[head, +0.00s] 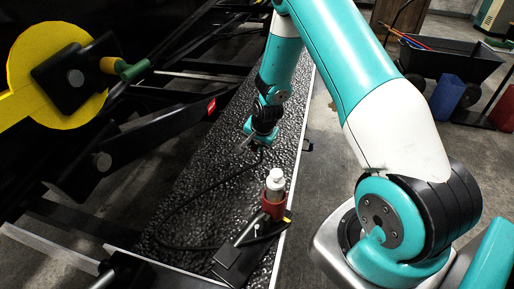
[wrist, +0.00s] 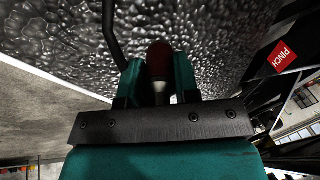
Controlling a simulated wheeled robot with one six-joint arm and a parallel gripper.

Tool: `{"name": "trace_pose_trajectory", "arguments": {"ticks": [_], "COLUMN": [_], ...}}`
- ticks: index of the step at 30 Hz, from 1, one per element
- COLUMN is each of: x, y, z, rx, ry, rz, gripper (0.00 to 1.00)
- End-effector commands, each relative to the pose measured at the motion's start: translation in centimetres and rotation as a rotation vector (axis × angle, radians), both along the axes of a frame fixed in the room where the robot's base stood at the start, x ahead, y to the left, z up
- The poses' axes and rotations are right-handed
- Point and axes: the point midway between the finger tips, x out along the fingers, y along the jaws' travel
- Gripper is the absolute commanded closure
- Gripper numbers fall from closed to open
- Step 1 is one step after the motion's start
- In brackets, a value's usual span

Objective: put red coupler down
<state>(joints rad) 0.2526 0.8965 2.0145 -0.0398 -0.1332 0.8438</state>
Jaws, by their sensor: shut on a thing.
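My gripper (head: 262,137) is low over the dark, bumpy metal deck (head: 200,185) in the head view. In the wrist view its two teal fingers (wrist: 156,82) are shut on the red coupler (wrist: 158,60), a dark red cylinder with a paler metal part towards the palm. The bumpy surface shows close beyond the coupler; I cannot tell whether they touch. In the head view the coupler is mostly hidden by the gripper. A black hose (head: 222,180) runs from near the gripper down along the deck; it also shows in the wrist view (wrist: 109,30).
A white bottle (head: 275,182) in a red holder (head: 272,207) stands near the deck's front end, beside a black plate (head: 238,262). Black machine bars and a yellow disc (head: 55,80) crowd the left.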

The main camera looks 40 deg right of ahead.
Motion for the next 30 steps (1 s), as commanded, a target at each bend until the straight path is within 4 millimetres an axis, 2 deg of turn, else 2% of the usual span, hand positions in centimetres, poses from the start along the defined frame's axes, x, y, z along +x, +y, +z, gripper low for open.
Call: {"name": "trace_pose_trajectory", "arguments": {"ticks": [3,6,17,18,21,30], "x": [-0.1,0.0,0.0,0.0,0.0,0.0], "y": [0.0,0.0,0.0,0.0,0.0,0.0], "z": [-1.9,-2.7,-3.2,-3.1,-3.0,-3.0], "rx": [0.002,0.001,0.0,0.0,0.0,0.0], "ry": [0.004,0.003,0.001,0.001,0.001,0.001], "rz": [-0.001,0.0,0.0,0.0,0.0,0.001], "gripper": [1.0,1.0,1.0,0.64,0.45,0.45]}}
